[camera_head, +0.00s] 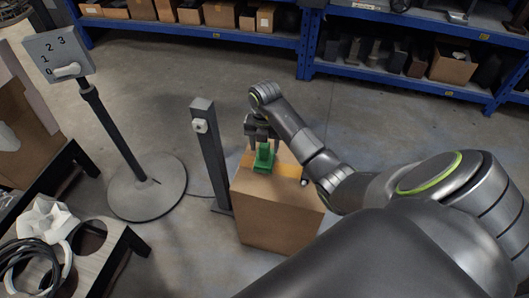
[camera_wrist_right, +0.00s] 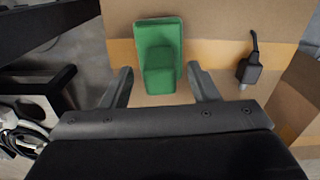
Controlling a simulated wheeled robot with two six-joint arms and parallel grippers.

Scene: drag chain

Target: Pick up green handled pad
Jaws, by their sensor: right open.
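The green handled pad (camera_head: 263,160) lies on top of a cardboard box (camera_head: 277,209). In the right wrist view the pad (camera_wrist_right: 157,40) shows as a flat green base with a raised green handle block. My right gripper (camera_head: 262,141) is above the pad, fingers pointing down. In the right wrist view its two fingers (camera_wrist_right: 162,84) are spread, one on each side of the handle's lower end, with gaps on both sides. It holds nothing. My left gripper is not in view.
A small black plug-like item (camera_wrist_right: 249,69) lies on the box right of the pad. A grey post (camera_head: 211,152) stands close left of the box. A dial stand (camera_head: 146,190) is farther left. Blue shelves (camera_head: 400,18) line the back. Floor between is clear.

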